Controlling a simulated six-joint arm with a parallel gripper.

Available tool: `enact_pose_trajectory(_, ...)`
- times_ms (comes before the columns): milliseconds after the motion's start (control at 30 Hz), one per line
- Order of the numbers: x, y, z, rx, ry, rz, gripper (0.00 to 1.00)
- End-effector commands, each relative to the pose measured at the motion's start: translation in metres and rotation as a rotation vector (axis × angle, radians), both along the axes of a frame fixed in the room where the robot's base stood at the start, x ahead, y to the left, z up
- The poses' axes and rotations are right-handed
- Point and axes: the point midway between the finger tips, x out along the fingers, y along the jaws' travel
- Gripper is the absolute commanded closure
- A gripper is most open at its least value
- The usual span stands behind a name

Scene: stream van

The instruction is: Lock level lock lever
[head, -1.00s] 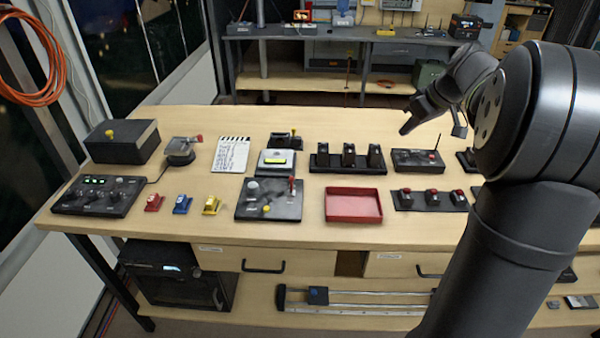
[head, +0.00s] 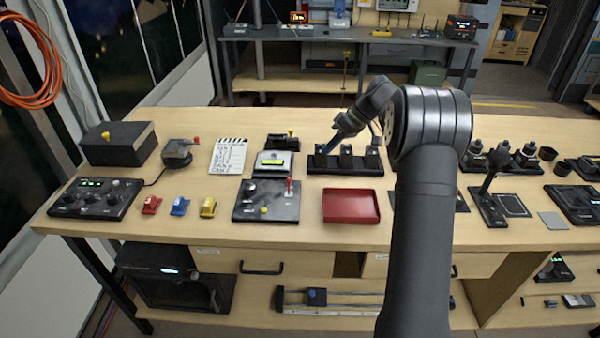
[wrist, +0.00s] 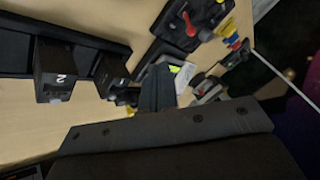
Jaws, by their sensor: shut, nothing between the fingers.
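In the wrist view a dark panel with a red lever (wrist: 190,24) shows at the top. My gripper (head: 328,149) is over the black three-block rack (head: 346,171), behind and right of the panel, apart from the lever. Its fingers (wrist: 157,80) are together, with nothing between them.
A red tray (head: 351,206) stands right of the panel. A device with a yellow-green screen (head: 272,164) is behind the panel. Red, blue and yellow (head: 208,207) clips lie to its left. The space above the panel is clear.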

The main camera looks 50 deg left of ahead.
Motion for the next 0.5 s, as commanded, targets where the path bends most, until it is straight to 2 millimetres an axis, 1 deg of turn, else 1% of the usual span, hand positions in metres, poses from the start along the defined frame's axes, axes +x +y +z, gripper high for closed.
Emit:
enact_pose_trajectory(267,-0.001,0.001,-0.002,0.0,0.0,0.0,1.0)
enact_pose_trajectory(367,-0.006,0.004,-0.011,-0.001,0.001,0.0,1.0)
enact_pose_trajectory(500,-0.019,0.014,-0.031,-0.003,0.001,0.001,1.0)
